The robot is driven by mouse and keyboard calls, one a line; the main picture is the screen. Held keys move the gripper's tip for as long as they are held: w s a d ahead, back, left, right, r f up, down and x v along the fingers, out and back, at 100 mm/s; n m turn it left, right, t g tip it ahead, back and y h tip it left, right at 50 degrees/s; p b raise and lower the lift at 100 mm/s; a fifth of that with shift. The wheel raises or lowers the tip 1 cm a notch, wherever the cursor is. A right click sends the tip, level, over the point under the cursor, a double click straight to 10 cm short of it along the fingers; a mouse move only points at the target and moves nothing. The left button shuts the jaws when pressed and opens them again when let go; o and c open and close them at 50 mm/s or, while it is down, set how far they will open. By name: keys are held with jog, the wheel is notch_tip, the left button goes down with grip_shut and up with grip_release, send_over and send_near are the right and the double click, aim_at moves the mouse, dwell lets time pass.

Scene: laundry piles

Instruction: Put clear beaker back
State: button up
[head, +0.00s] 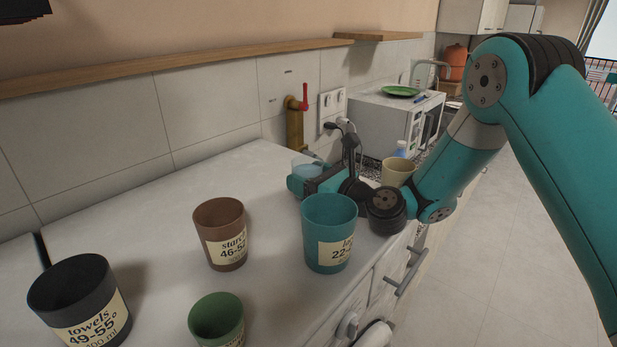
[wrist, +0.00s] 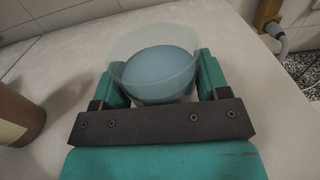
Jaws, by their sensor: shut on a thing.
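My gripper (wrist: 154,86) is shut on a clear beaker (wrist: 150,47), which sits between the two teal fingers in the wrist view. The beaker is translucent, with a blue surface showing inside it, and looks upright. In the head view the beaker (head: 307,170) is mostly hidden behind my gripper (head: 301,184), low over the white worktop. I cannot tell whether its base touches the worktop.
A brown cup (head: 222,232), teal cup (head: 329,238), black cup (head: 82,300) and green cup (head: 216,318) stand on the worktop (head: 150,215). A beige cup (head: 397,172) and a microwave (head: 385,125) are beyond my gripper. A tap pipe (head: 295,128) is at the wall.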

jog(key=shift+f, duration=0.2)
jog(key=o, duration=0.9)
jog(key=shift+r, duration=0.15)
jog(key=b+v, duration=0.8)
jog(key=v, duration=0.3)
jog(key=shift+s+d+r, duration=0.1)
jog(key=shift+s+d, duration=0.25)
